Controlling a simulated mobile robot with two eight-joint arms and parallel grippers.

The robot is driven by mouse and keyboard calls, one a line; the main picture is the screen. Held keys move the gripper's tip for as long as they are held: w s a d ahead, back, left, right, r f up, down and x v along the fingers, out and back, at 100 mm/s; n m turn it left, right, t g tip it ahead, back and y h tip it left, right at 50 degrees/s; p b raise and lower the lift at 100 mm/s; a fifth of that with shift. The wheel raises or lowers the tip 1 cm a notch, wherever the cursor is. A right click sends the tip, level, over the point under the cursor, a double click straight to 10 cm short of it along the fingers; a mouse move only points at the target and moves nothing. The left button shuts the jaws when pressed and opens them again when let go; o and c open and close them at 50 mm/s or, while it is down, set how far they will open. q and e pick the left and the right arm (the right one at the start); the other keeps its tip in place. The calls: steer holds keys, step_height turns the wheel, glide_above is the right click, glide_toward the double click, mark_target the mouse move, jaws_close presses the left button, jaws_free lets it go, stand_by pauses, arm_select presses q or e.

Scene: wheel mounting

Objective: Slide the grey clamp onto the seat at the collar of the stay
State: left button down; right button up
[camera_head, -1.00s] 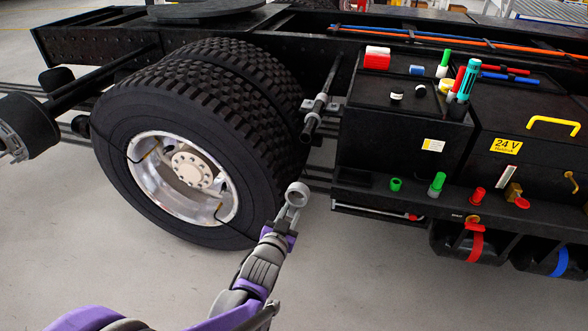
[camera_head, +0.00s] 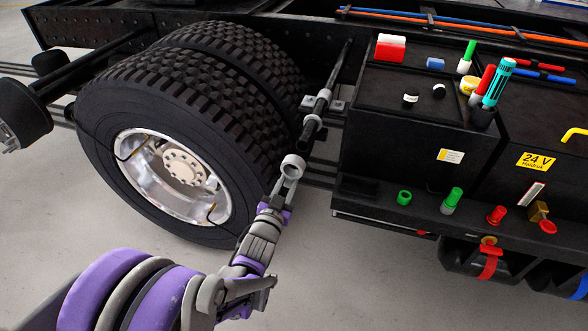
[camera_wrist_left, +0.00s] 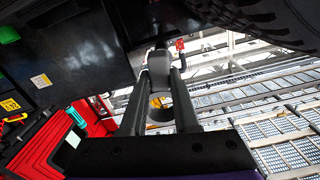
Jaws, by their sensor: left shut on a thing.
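The grey clamp (camera_head: 292,165) is an open ring on a short body. My left gripper (camera_head: 277,203) is shut on its body and holds it up in front of the tyre's right edge. In the left wrist view a grey rounded part of the clamp (camera_wrist_left: 158,66) shows between the fingers. The stay (camera_head: 312,126) is a dark slanting rod between the wheel and the black box, with a light grey collar (camera_head: 322,101) partway up. The ring appears just below the stay's lower end, and a small gap shows between them. My right gripper is not in view.
The large double wheel (camera_head: 150,150) stands close to the left of the clamp. The black box (camera_head: 400,140) and its ledge (camera_head: 375,205), with several coloured caps, stand to the right. The floor below is open.

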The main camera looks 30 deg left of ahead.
arm_select(q)
steer(key=shift+s+r, duration=0.15)
steer(key=shift+s, duration=0.05)
stand_by(0.3)
steer(key=shift+x, duration=2.9)
steer(key=shift+w, duration=0.4)
steer(key=x, duration=1.1)
steer(key=shift+w+b, duration=0.35)
steer(key=shift+w, duration=0.05)
stand_by(1.6)
steer(key=shift+a, duration=0.1)
steer(key=c, duration=0.6)
jaws_free()
